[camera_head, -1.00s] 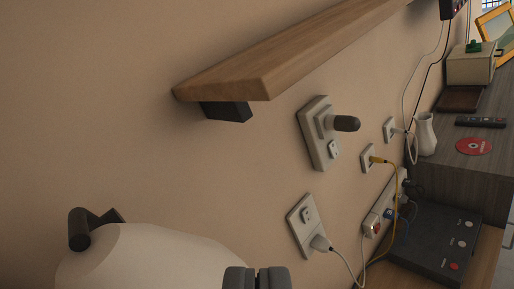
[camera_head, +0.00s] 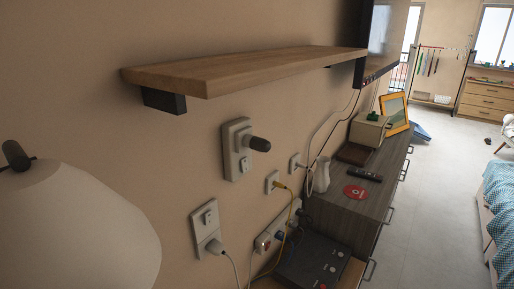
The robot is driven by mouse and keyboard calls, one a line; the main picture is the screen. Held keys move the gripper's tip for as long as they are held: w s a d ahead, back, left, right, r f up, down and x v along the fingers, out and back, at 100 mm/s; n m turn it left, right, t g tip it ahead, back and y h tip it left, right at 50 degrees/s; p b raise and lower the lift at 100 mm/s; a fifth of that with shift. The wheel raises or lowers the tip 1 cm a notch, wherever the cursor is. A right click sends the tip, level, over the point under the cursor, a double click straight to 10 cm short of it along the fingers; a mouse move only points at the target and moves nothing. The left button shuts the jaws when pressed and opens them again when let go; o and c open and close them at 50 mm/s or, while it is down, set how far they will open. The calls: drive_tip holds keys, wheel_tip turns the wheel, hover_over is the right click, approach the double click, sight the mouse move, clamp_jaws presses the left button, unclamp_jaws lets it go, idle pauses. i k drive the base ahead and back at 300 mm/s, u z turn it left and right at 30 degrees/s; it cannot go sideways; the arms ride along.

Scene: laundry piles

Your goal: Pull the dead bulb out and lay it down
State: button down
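A white wall plate with a socket (camera_head: 232,150) is on the beige wall, below the wooden shelf. A dark, rounded piece that looks like a dark bulb (camera_head: 260,145) sticks out of it toward the right. It appears seated in the socket. A large white lampshade (camera_head: 75,225) with a dark knob (camera_head: 15,155) on top is at the lower left; any bulb inside it is hidden. My gripper is not in view, so nothing shows between its fingers.
A wooden shelf (camera_head: 240,68) juts from the wall above the socket. Below are an outlet with a plug (camera_head: 207,228), a power strip (camera_head: 265,240) and a black box (camera_head: 312,262). A grey cabinet (camera_head: 345,207) holds a white vase (camera_head: 321,175) and a remote (camera_head: 365,175).

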sight(258, 143)
drive_tip(key=k, duration=0.65)
drive_tip(key=z, duration=0.45)
drive_tip(key=i, duration=1.7)
drive_tip(key=z, duration=0.1)
